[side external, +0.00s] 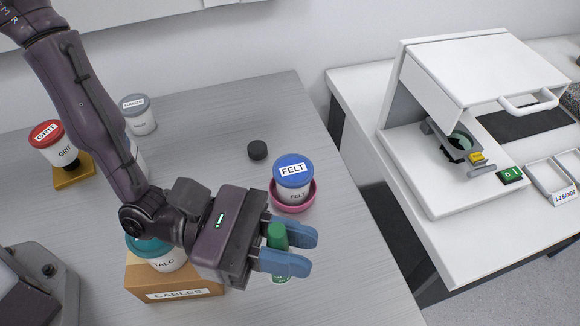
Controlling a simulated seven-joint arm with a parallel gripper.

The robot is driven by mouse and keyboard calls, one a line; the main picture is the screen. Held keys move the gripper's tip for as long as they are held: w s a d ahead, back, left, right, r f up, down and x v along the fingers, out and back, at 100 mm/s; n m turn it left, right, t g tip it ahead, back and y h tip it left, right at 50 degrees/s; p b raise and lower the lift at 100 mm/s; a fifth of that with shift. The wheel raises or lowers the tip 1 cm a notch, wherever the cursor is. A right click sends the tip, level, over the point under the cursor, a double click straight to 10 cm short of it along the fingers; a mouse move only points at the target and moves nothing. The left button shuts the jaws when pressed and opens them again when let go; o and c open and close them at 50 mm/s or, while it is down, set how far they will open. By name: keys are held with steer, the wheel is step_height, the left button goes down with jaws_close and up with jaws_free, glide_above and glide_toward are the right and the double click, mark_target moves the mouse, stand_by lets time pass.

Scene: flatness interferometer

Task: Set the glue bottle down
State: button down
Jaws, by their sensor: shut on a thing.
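The glue bottle (278,237) shows as a green top between the two blue fingers of my gripper (303,252). My gripper is shut on it. A small pale part of the bottle shows below the near finger. The finger hides the bottle's middle. The bottle looks about upright, over the right part of the grey table (215,115). I cannot tell whether its base touches the table.
A blue-lidded FELT jar (293,180) stands in a pink dish (304,202) just behind my gripper. A CABLES box (178,294) with a TALC jar (165,262) on it is at left. A black puck (257,150) lies behind. The table's right edge is close.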

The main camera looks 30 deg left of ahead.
steer(key=w+a+n+t+y, duration=0.45)
steer(key=w+a, duration=0.65)
steer(key=a, duration=0.4)
steer(key=w+a+n+t+y, duration=0.35)
steer(key=w+a+t, duration=0.25)
steer(key=w+a, duration=0.6)
steer(key=shift+h, duration=0.5)
steer(key=shift+w+d+f, duration=0.1)
steer(key=shift+w+f, duration=6.05)
steer(key=shift+f, duration=0.15)
steer(key=shift+f, duration=0.2)
steer(key=c, duration=1)
jaws_free()
